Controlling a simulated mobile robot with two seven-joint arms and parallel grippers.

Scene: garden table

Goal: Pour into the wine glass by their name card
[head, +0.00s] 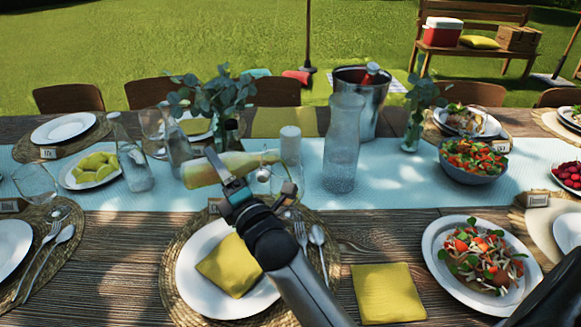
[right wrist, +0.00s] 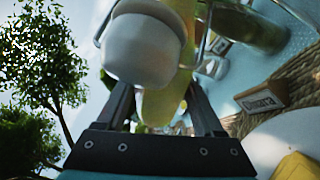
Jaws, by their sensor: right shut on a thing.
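My right gripper (head: 240,182) is shut on a bottle (head: 210,170) of pale yellow liquid. The bottle lies nearly level above the table runner, its neck pointing right. In the right wrist view the bottle (right wrist: 163,105) runs between the fingers (right wrist: 160,100), with a pale rounded stopper-like piece (right wrist: 145,48) in front. A clear wine glass (head: 287,183) stands just right of the gripper, near the bottle's neck and partly hidden. I cannot tell whether liquid is flowing. A name card (right wrist: 262,97) stands on the woven placemat; its lettering is blurred. My left gripper is not in view.
A plate (head: 190,275) with a yellow napkin lies below the gripper. Glass bottles (head: 132,165) stand left. A salad bowl (head: 472,168) stands right.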

